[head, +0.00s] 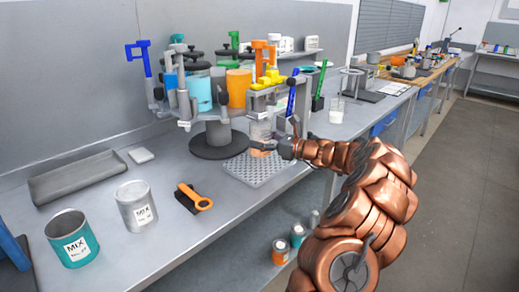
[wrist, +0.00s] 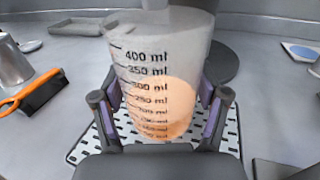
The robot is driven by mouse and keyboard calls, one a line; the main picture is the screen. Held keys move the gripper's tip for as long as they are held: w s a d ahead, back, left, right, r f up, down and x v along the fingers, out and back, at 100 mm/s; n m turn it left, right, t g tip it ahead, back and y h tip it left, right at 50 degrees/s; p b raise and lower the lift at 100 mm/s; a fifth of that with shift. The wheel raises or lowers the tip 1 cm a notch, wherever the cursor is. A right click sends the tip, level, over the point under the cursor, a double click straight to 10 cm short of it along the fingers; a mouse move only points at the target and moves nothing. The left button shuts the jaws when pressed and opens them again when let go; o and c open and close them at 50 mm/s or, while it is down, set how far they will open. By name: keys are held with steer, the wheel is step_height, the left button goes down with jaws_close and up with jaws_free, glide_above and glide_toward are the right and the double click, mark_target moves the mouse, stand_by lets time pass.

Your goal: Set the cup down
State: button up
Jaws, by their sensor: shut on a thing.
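In the wrist view, a clear measuring cup (wrist: 158,70) with ml marks holds some orange liquid. My gripper (wrist: 160,118) is shut on it, with a finger on each side. The cup looks upright over a perforated grate (wrist: 88,143); I cannot tell whether it touches the grate. In the head view, my gripper (head: 278,146) is at the cup (head: 260,131), under the dispenser carousel (head: 213,108). The grate (head: 246,172) shows below it on the bench. Parts of the cup are hidden by the gripper and the dispenser.
A teal MIX can (head: 75,245) and a grey MIX can (head: 138,212) stand front left. An orange-handled brush (head: 193,197) lies between them and the grate. A shallow grey tray (head: 78,177) lies by the wall. Dispenser levers overhang the cup. The front bench is partly clear.

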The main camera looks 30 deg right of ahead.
steer(key=shift+w+a+f, duration=0.15)
steer(key=shift+w+f, duration=0.05)
steer(key=shift+w, duration=0.05)
steer(key=shift+f, duration=1.5)
steer(key=shift+f, duration=0.15)
steer(key=o, duration=1.3)
steer(key=shift+o, duration=0.2)
steer(key=v, duration=1.2)
steer(key=shift+b, duration=0.3)
